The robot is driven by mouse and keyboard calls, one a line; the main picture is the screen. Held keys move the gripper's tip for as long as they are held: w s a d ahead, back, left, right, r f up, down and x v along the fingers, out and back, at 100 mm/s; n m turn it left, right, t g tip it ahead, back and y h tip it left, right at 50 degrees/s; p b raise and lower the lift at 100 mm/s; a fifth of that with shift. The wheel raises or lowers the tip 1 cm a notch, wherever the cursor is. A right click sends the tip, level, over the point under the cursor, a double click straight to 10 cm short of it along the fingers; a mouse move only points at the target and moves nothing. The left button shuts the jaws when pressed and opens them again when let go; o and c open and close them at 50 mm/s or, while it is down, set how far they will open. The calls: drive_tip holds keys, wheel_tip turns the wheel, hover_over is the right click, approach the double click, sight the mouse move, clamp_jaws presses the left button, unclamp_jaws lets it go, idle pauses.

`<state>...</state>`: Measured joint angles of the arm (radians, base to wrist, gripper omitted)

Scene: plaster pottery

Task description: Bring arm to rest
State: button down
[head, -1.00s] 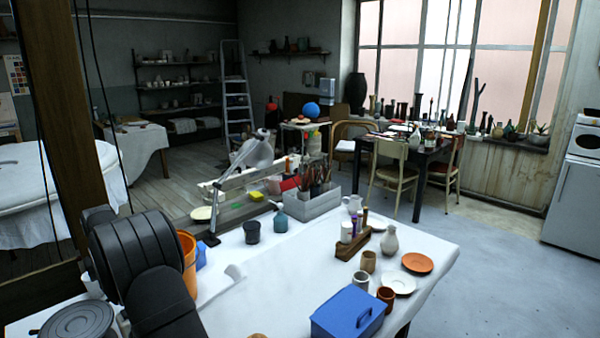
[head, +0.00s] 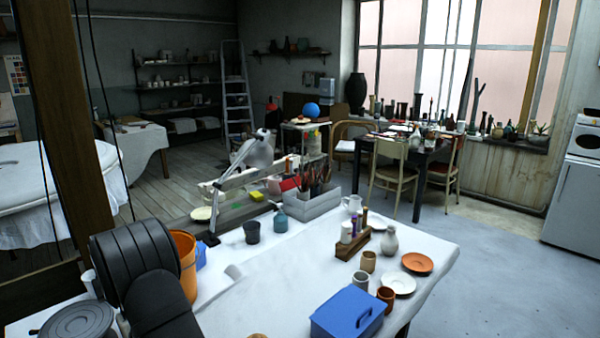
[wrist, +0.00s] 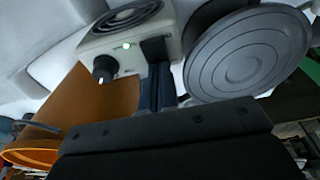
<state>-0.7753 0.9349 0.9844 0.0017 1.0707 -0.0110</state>
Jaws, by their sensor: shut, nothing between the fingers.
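My arm (head: 140,258), black and folded, stands at the lower left of the head view, over the near left end of the white-covered worktable (head: 270,285). My gripper (wrist: 165,112) shows only in part in the wrist view, as a dark housing along the bottom with a narrow dark piece rising from it. It is shut and empty. The head view does not show the fingers. Beyond it in the wrist view are a pale device with a black knob (wrist: 122,45) and a grey ringed disc (wrist: 248,52).
An orange bucket (head: 187,262) stands close to my arm and also shows in the wrist view (wrist: 35,155). A grey round disc (head: 78,323) lies at the lower left. A blue box (head: 345,313), cups and plates stand farther right. The table's middle is mostly clear.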

wheel_tip(320, 180, up, 6)
drive_tip(key=shift+r, duration=0.2)
wheel_tip(320, 180, down, 7)
wheel_tip(320, 180, up, 9)
drive_tip(key=d+f+n, duration=0.1)
drive_tip(key=w+d+f+n+y, duration=0.1)
drive_tip(key=d+f, duration=0.1)
drive_tip(key=d+f+n+y, duration=0.1)
drive_tip(key=f, duration=0.1)
drive_tip(key=shift+w+d+t, duration=0.3)
drive_tip(key=shift+w+d, duration=0.05)
drive_tip(key=shift+d, duration=0.05)
drive_tip(key=shift+w+d+f+y, duration=0.2)
drive_tip(key=shift+d+f+y, duration=0.25)
drive_tip(key=shift+d, duration=0.25)
